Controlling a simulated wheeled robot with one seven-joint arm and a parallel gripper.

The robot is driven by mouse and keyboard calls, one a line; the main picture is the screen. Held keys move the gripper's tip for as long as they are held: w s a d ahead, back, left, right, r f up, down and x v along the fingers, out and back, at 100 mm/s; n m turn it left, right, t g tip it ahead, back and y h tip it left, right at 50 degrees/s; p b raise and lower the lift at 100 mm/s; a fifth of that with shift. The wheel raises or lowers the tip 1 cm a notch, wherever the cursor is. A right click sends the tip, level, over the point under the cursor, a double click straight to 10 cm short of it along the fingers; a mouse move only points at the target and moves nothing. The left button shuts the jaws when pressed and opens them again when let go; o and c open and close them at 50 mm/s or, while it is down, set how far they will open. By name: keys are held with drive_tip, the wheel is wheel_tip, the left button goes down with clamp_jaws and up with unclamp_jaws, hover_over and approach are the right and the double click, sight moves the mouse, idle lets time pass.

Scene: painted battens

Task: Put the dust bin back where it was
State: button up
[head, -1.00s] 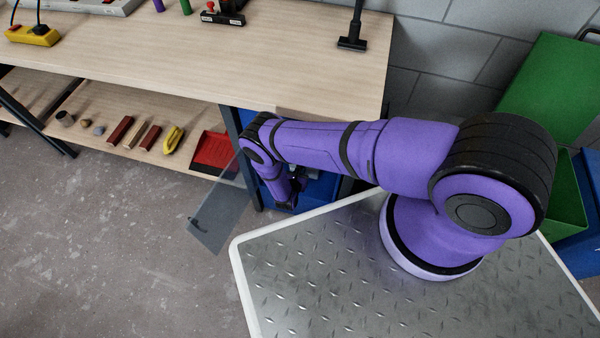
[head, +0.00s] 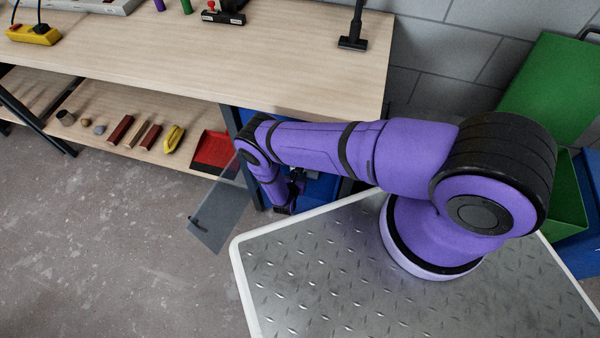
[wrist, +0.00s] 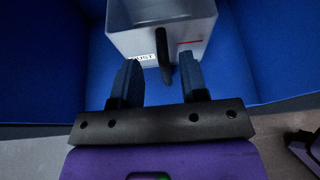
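The dust bin (wrist: 185,38), a light grey box with a "DUST" label and a red line on its front, stands inside the blue cabinet (wrist: 70,50) in the wrist view. Its dark handle (wrist: 163,55) sticks out towards me. My gripper (wrist: 160,66) is open, with one finger on each side of the handle and a visible gap to both. In the head view the bin cannot be made out, and my arm hides much of the blue cabinet (head: 322,188) under the bench.
A clear door panel (head: 215,215) stands open left of the cabinet. The wooden bench (head: 280,60) is above. A lower shelf (head: 95,118) holds a red tray (head: 213,150), a yellow item (head: 174,138) and small blocks. Green and blue bins (head: 570,200) stand at right.

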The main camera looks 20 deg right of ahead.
drive_tip(key=v, duration=0.9)
drive_tip(key=shift+s, duration=0.1)
